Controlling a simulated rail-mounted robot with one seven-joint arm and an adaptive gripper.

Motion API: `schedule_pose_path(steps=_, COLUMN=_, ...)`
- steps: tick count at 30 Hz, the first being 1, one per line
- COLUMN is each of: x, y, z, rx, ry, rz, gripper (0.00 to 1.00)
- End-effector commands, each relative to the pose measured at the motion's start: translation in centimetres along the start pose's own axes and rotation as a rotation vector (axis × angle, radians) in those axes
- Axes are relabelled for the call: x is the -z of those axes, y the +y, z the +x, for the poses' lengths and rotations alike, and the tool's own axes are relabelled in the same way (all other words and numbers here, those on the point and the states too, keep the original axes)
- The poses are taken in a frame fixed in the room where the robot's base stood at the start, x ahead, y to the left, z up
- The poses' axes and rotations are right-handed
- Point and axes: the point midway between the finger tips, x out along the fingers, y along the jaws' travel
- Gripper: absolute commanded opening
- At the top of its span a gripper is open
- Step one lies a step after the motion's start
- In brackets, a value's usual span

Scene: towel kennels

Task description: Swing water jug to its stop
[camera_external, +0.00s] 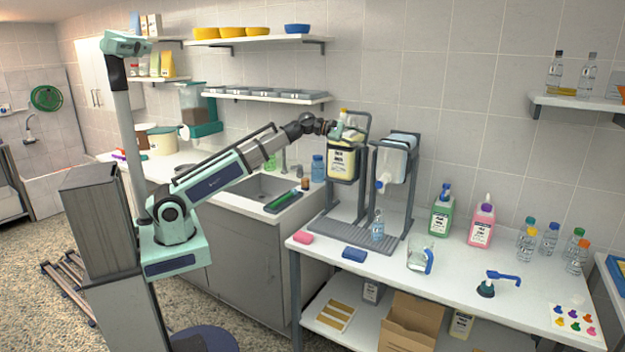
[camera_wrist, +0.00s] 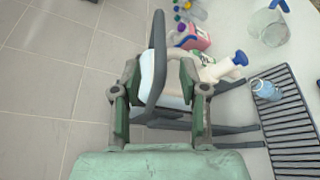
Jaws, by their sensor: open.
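The white water jug (camera_external: 393,165) hangs in the right of two dark frames, tilted with its blue spout pointing down to the left. In the wrist view a pale jug (camera_wrist: 173,92) with a blue-tipped white spout shows beyond and between the fingers. A dark frame bar (camera_wrist: 156,65) crosses in front of it. My gripper (camera_external: 347,132) is at the top of the frames, beside the yellowish jug (camera_external: 340,162) in the outside view. In the wrist view my gripper (camera_wrist: 155,95) has its fingers spread. Whether either finger touches the jug or frame cannot be told.
A clear pitcher (camera_external: 420,255), green bottle (camera_external: 440,213) and pink bottle (camera_external: 482,224) stand to the right. The sink (camera_external: 265,187) lies left. The front counter has free room.

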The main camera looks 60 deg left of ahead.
Motion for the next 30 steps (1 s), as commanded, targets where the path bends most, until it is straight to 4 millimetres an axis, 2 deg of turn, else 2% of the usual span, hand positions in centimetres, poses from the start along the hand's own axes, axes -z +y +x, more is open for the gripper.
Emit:
schedule_pose_path(steps=1, x=-0.1, y=0.2, z=1.3, rx=0.004, ry=-0.001, rz=-0.001, gripper=0.43)
schedule_pose_path(steps=6, x=-0.1, y=0.2, z=4.7, rx=0.003, ry=-0.001, rz=-0.001, gripper=0.43)
schedule_pose_path(steps=15, x=0.0, y=0.2, z=9.0, rx=0.001, ry=0.000, rz=0.000, gripper=0.43)
schedule_pose_path(steps=21, x=0.0, y=0.0, z=10.1, rx=0.001, ry=0.000, rz=0.000, gripper=0.43)
schedule_pose_path(steps=29, x=0.0, y=-0.1, z=10.2, rx=0.000, ry=0.000, rz=0.001, gripper=0.43)
schedule_pose_path(steps=30, x=0.0, y=-0.1, z=10.2, rx=0.000, ry=0.000, rz=0.001, gripper=0.40)
